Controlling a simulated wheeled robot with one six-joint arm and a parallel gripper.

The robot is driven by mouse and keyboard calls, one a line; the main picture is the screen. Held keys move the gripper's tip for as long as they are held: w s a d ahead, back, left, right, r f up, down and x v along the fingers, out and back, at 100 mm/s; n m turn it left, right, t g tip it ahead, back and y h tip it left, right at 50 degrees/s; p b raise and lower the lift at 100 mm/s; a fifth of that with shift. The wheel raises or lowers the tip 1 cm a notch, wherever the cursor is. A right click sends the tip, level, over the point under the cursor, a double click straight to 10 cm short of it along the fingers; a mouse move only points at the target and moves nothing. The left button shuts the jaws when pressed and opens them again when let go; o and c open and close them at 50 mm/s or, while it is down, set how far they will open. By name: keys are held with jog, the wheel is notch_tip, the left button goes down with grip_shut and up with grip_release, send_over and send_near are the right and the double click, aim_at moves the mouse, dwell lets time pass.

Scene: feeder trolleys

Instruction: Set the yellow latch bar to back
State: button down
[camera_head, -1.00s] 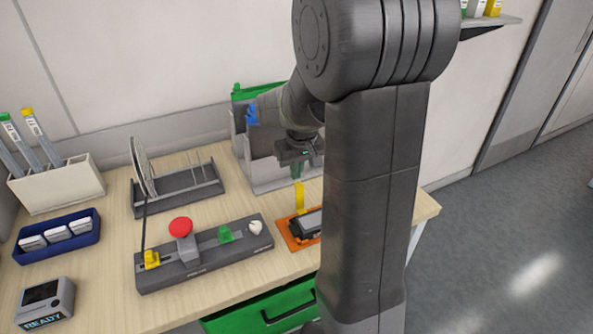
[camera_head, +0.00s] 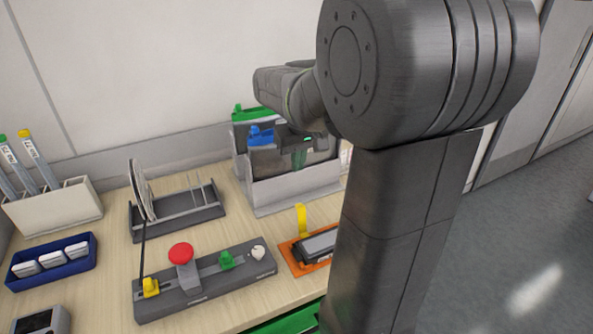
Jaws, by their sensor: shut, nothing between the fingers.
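The yellow latch bar (camera_head: 301,221) stands roughly upright at the back left of an orange tray (camera_head: 287,258) on the bench. A dark grey device (camera_head: 318,244) lies in the tray, partly hidden by my arm. My gripper (camera_head: 300,161) points down above and behind the bar, in front of the bins. Its fingers are shut and empty, with a clear gap to the bar. My arm hides the right side of the tray.
Grey bins (camera_head: 297,186) stand behind. A plate rack (camera_head: 181,213) and blue tray (camera_head: 53,262) are farther left.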

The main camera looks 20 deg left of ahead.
jog(key=shift+r, duration=0.25)
